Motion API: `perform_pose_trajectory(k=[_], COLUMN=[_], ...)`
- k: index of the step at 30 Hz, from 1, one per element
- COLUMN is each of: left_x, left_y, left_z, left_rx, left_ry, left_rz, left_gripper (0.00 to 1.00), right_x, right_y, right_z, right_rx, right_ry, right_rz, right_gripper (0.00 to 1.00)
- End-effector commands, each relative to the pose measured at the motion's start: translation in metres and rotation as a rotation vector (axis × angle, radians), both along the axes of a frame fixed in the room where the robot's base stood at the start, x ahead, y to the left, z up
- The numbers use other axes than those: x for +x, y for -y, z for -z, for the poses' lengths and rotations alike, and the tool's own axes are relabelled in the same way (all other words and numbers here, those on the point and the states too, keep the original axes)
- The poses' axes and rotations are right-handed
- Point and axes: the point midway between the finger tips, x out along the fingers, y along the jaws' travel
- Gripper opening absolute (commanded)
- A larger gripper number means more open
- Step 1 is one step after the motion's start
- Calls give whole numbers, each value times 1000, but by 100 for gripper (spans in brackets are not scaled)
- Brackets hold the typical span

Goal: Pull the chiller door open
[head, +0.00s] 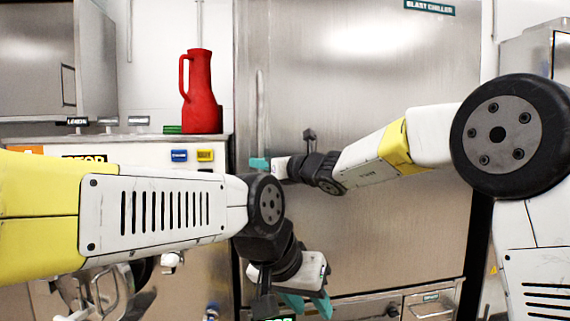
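The chiller door (400,70) is a large brushed-steel panel under a dark green "BLAST CHILLER" label (429,7). It appears closed, with no gap visible. Its slim vertical handle (260,105) is near the left edge. My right gripper (259,164) reaches in from the right, with its teal fingertips at the handle's lower part. Whether they touch or grip the handle cannot be told. My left gripper (309,304) hangs low in front of the chiller, its teal fingers apart and nothing seen between them.
A red jug (200,95) stands on the machine (215,145) left of the chiller. Steel drawers (430,304) sit below the door. My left forearm covers much of the lower left. Another steel cabinet (80,60) is at the upper left.

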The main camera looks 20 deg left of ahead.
Motion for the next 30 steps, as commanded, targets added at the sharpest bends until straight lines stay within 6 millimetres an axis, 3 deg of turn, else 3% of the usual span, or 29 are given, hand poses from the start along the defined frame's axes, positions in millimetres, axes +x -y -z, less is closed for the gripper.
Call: perform_pose_trajectory(k=[9,10,13,14,30], left_x=[0,0,0,0,0], left_y=[0,0,0,0,0], left_z=[0,0,0,0,0], left_rx=[0,0,0,0,0], left_ry=[0,0,0,0,0], left_rz=[0,0,0,0,0], left_gripper=[36,36,36,36,36], right_x=[2,2,2,2,4], right_y=[-4,-4,-4,-4,-3], right_z=[0,0,0,0,0], right_rx=[0,0,0,0,0], right_ry=[1,1,1,1,0], right_rz=[0,0,0,1,4], right_gripper=[22,20,1,0,0])
